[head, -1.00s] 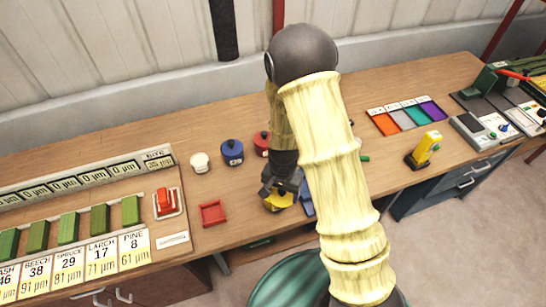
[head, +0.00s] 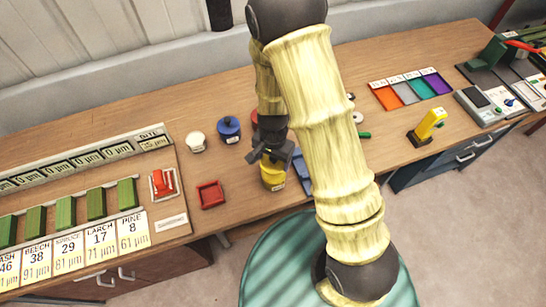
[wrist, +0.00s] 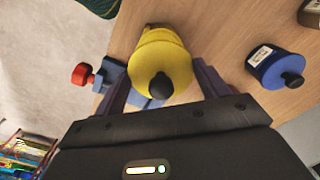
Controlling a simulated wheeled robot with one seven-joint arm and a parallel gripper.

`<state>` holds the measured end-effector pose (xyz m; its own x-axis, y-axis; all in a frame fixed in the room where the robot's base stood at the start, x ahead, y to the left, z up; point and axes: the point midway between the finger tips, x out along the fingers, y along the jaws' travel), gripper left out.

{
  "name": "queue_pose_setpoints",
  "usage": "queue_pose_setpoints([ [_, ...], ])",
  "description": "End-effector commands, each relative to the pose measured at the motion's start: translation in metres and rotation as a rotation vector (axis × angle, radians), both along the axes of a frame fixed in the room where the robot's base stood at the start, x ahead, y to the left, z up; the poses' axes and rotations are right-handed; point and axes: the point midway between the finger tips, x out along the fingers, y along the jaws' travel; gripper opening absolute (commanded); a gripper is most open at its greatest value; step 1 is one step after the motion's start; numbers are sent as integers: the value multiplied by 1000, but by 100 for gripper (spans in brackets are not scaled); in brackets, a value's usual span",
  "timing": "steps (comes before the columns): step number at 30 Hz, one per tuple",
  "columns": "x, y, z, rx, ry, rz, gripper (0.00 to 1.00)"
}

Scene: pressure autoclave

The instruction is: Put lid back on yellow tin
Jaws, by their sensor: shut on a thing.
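The yellow tin (head: 272,180) stands near the front edge of the bench, below my gripper (head: 272,148) in the head view. In the wrist view, the yellow lid (wrist: 165,64) with its black knob lies between the two fingers of my gripper (wrist: 163,88). My gripper is shut on this lid. The lid is over the tin's top, and the tin's body is mostly hidden behind it. I cannot tell whether the lid is seated or slightly above the rim.
A blue fixture (head: 303,168) with a red knob (wrist: 82,74) is close beside the tin. A blue tin (head: 229,129), a red tin (head: 254,118) and a white-topped item (head: 196,141) stand behind. A red tray (head: 210,194) lies left, with bare bench around it.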

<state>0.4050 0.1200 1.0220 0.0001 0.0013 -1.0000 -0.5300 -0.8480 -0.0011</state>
Motion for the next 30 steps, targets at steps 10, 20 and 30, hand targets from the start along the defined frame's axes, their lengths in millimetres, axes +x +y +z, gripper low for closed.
queue_pose_setpoints([
  [10,0,0,-30,0,0,1,52],
  [20,0,0,-55,0,0,1,52],
  [30,0,0,-60,0,0,1,52],
])
